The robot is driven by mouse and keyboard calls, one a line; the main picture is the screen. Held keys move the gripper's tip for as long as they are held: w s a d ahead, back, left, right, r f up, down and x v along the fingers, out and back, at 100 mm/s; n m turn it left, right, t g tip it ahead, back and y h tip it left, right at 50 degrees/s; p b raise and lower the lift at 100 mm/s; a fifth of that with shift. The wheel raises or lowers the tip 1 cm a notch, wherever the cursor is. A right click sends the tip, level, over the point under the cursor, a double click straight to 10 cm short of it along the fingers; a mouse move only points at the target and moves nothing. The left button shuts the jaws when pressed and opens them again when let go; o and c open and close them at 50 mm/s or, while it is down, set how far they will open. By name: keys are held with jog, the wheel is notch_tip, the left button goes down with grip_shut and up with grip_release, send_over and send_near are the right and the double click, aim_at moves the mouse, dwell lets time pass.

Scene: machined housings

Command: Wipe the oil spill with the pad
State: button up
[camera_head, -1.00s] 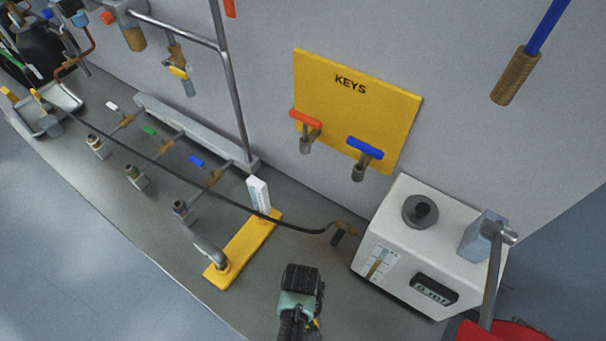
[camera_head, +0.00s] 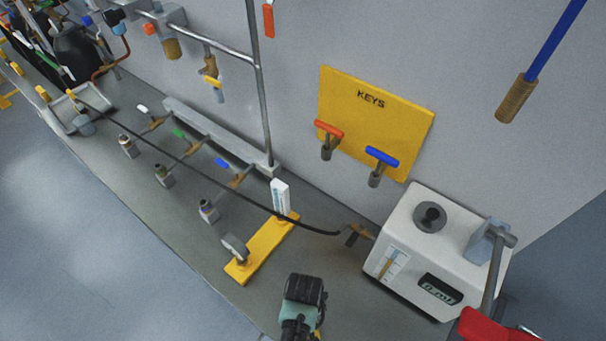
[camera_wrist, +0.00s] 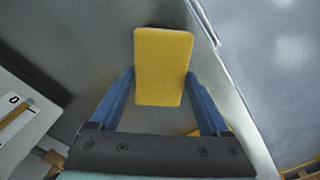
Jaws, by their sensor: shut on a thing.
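A yellow rectangular pad (camera_wrist: 163,65) stands out in the wrist view, between the blue fingers of my gripper (camera_wrist: 160,82). The fingers press on its two long sides, and the gripper is shut on it. Behind the pad is the grey bench top (camera_wrist: 95,55), with its edge to the right. In the head view my dark wrist (camera_head: 303,290) is over the front of the bench, between the yellow base plate and the white box; the fingers and pad are hidden there. I cannot make out an oil spill in either view.
The white box with a display (camera_head: 440,250) stands right of my wrist. The yellow base plate (camera_head: 262,247) with a round grey part is to the left. A black hose (camera_head: 250,203) runs along the bench past several valves. A grey tray (camera_head: 65,118) sits at the far left.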

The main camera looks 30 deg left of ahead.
jog(key=shift+r+p, duration=1.45)
jog(key=shift+r, duration=0.55)
jog(key=shift+f, duration=0.1)
